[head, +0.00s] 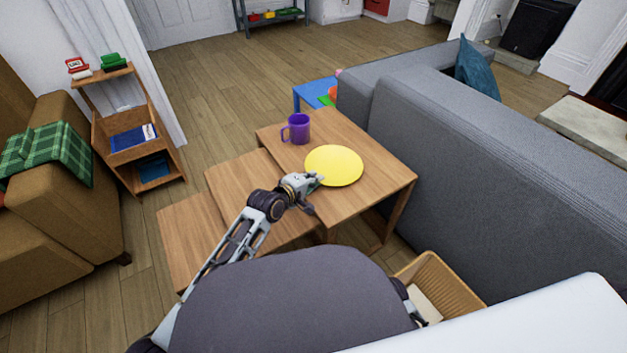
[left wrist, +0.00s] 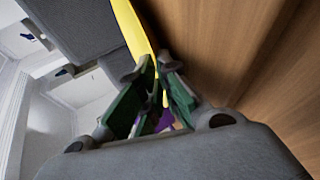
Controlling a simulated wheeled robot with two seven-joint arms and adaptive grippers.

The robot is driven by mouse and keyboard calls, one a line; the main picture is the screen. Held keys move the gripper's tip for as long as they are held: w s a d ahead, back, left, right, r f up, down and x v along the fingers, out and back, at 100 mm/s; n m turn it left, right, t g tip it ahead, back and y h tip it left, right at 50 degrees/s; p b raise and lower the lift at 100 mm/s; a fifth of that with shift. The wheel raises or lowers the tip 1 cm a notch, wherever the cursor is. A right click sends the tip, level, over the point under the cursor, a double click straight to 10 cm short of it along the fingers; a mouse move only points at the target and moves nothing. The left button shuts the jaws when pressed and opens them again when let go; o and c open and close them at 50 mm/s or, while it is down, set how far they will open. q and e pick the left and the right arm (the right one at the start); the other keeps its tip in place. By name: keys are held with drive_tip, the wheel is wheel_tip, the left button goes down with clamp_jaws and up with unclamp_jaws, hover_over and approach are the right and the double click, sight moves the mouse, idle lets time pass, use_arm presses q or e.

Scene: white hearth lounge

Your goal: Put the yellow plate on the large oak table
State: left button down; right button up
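The yellow plate (head: 334,166) is over the top of the large oak table (head: 385,176), the tallest of the nested tables. It looks about level; I cannot tell whether it touches the wood. My left gripper (head: 317,179) is at the plate's near left rim. In the left wrist view its fingers (left wrist: 160,75) are closed about the rim of the plate (left wrist: 132,25), which shows nearly edge-on beside the wood.
A purple mug (head: 298,129) stands on the large table behind the plate. Lower oak tables (head: 240,184) step down to the left. A grey sofa (head: 470,145) stands close on the right. A wicker basket (head: 440,285) is on the floor at the near right.

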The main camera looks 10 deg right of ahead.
use_arm(q)
drive_tip(key=c, duration=1.9)
unclamp_jaws()
drive_tip(key=shift+f, duration=0.1)
use_arm(e)
drive_tip(key=shift+s, duration=0.1)
drive_tip(key=shift+f, duration=0.1)
use_arm(q)
drive_tip(key=shift+s, duration=0.1)
drive_tip(key=shift+p+v, duration=0.45)
drive_tip(key=shift+v, duration=0.4)
drive_tip(key=shift+p+v, duration=1.95)
drive_tip(key=shift+v, duration=3.2)
use_arm(e)
wheel_tip(320, 180, up, 9)
drive_tip(key=d+g+h, duration=0.1)
drive_tip(key=d, duration=0.1)
drive_tip(key=shift+s+n+g, duration=0.25)
drive_tip(key=shift+n+g, duration=0.15)
